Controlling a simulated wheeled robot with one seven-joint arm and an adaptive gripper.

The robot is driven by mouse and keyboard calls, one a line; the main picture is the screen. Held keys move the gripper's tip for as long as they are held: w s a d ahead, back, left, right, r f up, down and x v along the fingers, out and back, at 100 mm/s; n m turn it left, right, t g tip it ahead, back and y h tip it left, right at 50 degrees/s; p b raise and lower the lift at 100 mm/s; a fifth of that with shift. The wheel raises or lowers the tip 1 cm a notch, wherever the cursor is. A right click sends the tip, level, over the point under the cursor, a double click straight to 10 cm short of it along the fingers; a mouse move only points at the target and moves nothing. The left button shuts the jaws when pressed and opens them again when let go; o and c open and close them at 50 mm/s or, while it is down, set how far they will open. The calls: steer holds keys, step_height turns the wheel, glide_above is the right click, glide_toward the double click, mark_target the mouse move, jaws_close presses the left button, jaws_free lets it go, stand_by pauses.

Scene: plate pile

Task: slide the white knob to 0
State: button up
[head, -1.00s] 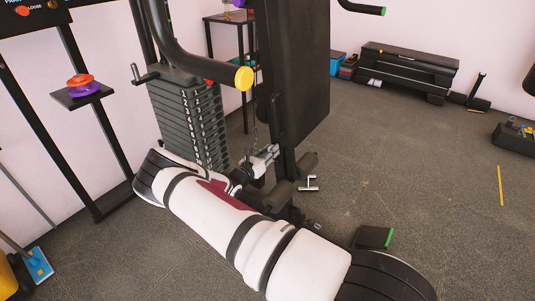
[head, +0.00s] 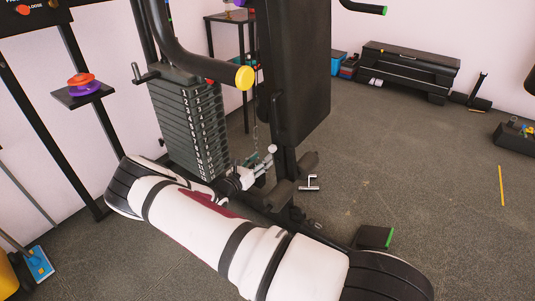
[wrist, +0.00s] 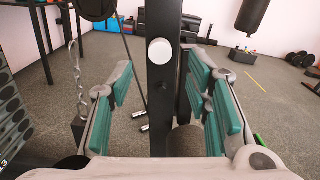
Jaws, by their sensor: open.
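The white knob (wrist: 159,51) is a round disc on the front of a black upright post (wrist: 160,110) in the wrist view. It also shows in the head view as a small white spot (head: 272,149) just above my gripper (head: 258,168). In the wrist view my gripper (wrist: 160,82) is open, with teal-padded fingers on either side of the post. The knob lies between the fingers in the picture, a little above their middle; I cannot tell the depth gap. Nothing is held. No 0 mark is readable.
A weight stack (head: 188,120) with numbered plates stands left of the post. A black pad (head: 295,70) rises behind my gripper. A chain (wrist: 78,75) hangs left of the fingers. A black bench (head: 408,70) stands far back, with open floor before it.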

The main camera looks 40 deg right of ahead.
steer(key=v, duration=0.4)
steer(key=shift+s+a, duration=0.15)
steer(key=shift+a, duration=0.2)
steer(key=shift+a, duration=0.1)
